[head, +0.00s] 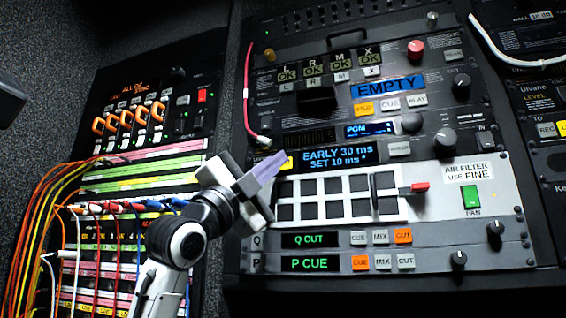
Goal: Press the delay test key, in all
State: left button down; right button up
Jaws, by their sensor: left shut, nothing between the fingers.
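The delay unit's display (337,157) reads "EARLY 30 ms" and "SET 10 ms". A small yellow key (289,162) sits just left of that display, partly hidden by my fingertips. A grey key (399,148) sits to the display's right; its lettering is too small to read. Which of these is the delay test key I cannot tell. My left gripper (271,164) is shut and empty, its pale purple fingers pointing up and right at the yellow key. Whether they touch it I cannot tell. My right gripper is not in view.
Below the display is a white filter panel (437,205) with dark square openings and a red-tipped lever (414,188). A patch bay (150,168) with many coloured cables lies left of my arm. A red cable (246,90) hangs above my gripper. Knobs (445,141) stand out at right.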

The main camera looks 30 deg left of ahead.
pick_arm(q)
jog(key=shift+s+d+h, duration=0.2)
jog(key=shift+s+h, duration=0.1)
jog(key=shift+s, duration=0.4)
jog(key=shift+s+d+b, duration=0.2)
jog(key=shift+s, duration=0.6)
jog(key=shift+s+d+b, duration=0.15)
jog(key=shift+s+b, duration=0.1)
jog(key=shift+s, duration=0.6)
jog(key=shift+s+d+b, duration=0.2)
jog(key=shift+s, duration=0.6)
